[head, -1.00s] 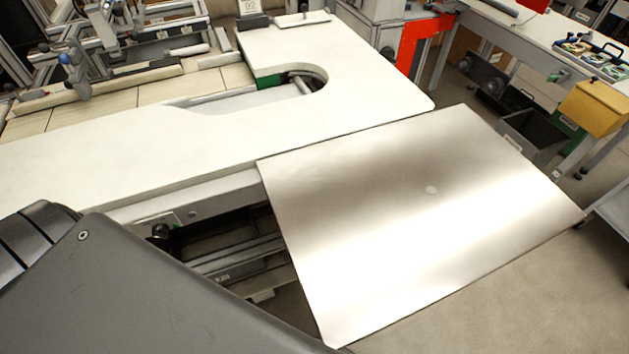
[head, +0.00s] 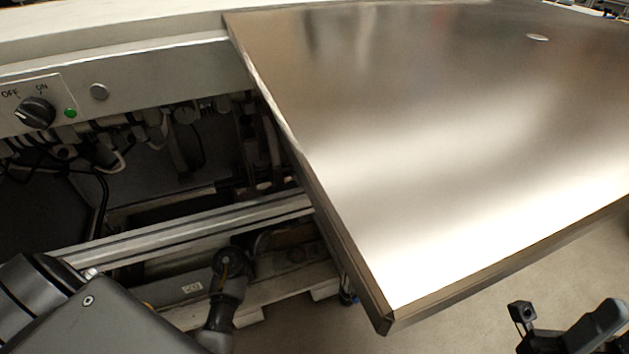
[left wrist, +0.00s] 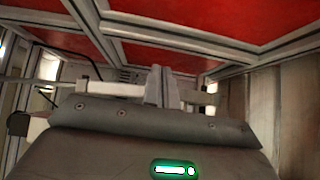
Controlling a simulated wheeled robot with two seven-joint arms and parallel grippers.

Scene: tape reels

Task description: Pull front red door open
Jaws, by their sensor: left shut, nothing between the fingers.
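Red panels (left wrist: 200,27) in grey metal frames fill the top of the left wrist view. I cannot tell which of them is the front red door, and I see no handle. No red door shows in the head view. My left gripper (left wrist: 160,85) points toward the frame below the red panels, with its fingers shut and empty. In the head view, the left arm comes in at the lower left, and its fingertips cannot be made out there. Dark parts at the lower right of the head view may belong to my right arm; no fingers can be told.
A large shiny metal plate (head: 430,150) juts out from the white bench on the right. Its corner is close to the arm. Floor is clear below the plate.

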